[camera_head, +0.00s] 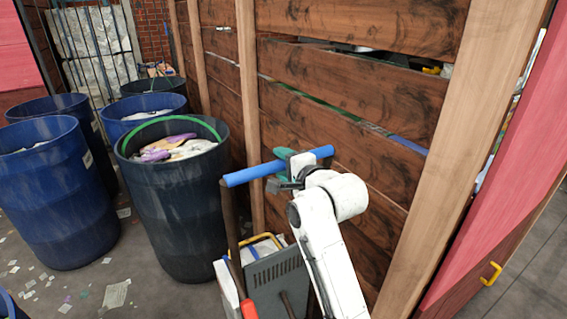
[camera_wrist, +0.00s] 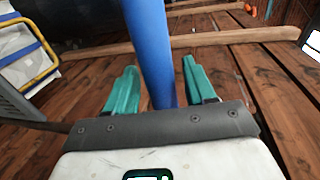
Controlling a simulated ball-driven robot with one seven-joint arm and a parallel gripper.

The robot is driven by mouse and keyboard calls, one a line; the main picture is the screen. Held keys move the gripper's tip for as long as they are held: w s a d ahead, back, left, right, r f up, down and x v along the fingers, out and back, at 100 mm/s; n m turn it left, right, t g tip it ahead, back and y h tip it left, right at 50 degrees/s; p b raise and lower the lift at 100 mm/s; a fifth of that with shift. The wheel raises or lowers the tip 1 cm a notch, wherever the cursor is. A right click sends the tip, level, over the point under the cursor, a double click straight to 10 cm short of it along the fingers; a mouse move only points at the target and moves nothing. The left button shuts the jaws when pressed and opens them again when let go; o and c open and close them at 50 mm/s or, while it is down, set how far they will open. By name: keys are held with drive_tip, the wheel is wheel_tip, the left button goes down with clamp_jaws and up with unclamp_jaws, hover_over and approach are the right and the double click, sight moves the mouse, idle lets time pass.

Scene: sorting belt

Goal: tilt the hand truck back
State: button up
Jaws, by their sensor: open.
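The hand truck shows its blue handle bar (camera_head: 277,166) at the top of a dark upright frame (camera_head: 233,232) in the head view. It stands beside the wooden plank wall. The blue bar also runs between the fingers in the wrist view (camera_wrist: 149,50). My gripper (camera_head: 284,168) is at the right half of the bar. Its two green fingers (camera_wrist: 158,88) are apart, one on each side of the bar, with a gap on the right side. The lower part of the hand truck is partly hidden behind my arm and the grey cart part.
A dark barrel with a green rim (camera_head: 172,203) stands just left of the hand truck. Blue barrels (camera_head: 55,195) stand farther left. The plank wall (camera_head: 340,100) is close behind my gripper. Paper scraps (camera_head: 117,293) litter the floor at left.

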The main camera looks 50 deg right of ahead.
clamp_jaws()
idle(0.6)
